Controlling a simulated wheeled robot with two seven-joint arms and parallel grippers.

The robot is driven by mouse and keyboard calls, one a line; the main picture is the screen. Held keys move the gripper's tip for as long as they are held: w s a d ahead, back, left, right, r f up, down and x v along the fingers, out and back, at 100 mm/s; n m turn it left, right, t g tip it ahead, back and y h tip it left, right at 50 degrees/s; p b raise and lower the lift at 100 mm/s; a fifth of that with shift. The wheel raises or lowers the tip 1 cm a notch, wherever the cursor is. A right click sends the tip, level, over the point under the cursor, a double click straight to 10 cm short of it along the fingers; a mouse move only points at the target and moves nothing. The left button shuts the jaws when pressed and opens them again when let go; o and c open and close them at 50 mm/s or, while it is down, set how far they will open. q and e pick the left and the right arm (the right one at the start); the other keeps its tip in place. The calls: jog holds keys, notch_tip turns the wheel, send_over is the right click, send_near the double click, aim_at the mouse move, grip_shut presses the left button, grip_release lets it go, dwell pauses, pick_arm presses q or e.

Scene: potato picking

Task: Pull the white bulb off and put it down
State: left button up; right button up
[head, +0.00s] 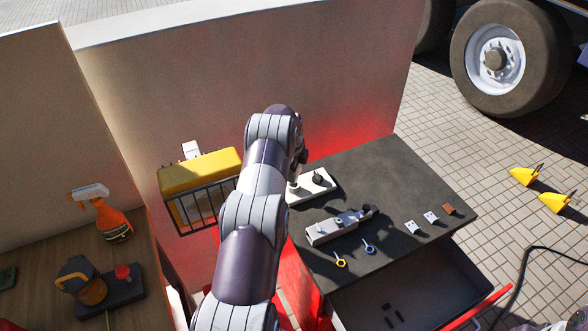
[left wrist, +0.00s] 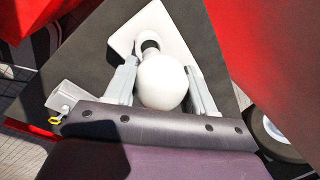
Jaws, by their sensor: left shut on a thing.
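The white bulb (left wrist: 162,82) sits between the two fingers of my left gripper (left wrist: 160,70) in the left wrist view, and the gripper is shut on it. The bulb's far end meets or overlaps a dark round socket (left wrist: 150,43) on a white base plate (left wrist: 123,40). I cannot tell whether bulb and socket still touch. In the head view the white base plate (head: 322,189) lies on the dark tabletop, and my arm hides most of the gripper and bulb. My right gripper is not in view.
On the dark table (head: 390,180) lie a grey-white bar fixture (head: 335,227), a yellow ring tool (head: 341,262), a blue ring tool (head: 369,247) and small blocks (head: 431,217). A yellow-topped wire basket (head: 200,172) hangs on the wall to the left. The table's far right is clear.

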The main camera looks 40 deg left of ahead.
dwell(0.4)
pick_arm(q)
jog(key=shift+w+p+v, duration=0.15)
jog(key=shift+p+v, duration=0.05)
jog(key=shift+v, duration=0.55)
jog(key=shift+w+p+v, duration=0.15)
jog(key=shift+p+v, duration=0.05)
jog(key=shift+v, duration=0.5)
jog(key=shift+a+r, duration=0.15)
jog(key=shift+p+v, duration=0.35)
jog(key=shift+v, duration=0.6)
jog(key=shift+w+r, duration=0.1)
jog(key=shift+r, duration=0.45)
jog(key=shift+w+r+p, duration=0.1)
jog(key=shift+r+p, duration=0.25)
jog(key=shift+r, duration=0.2)
jog(key=shift+v, duration=0.9)
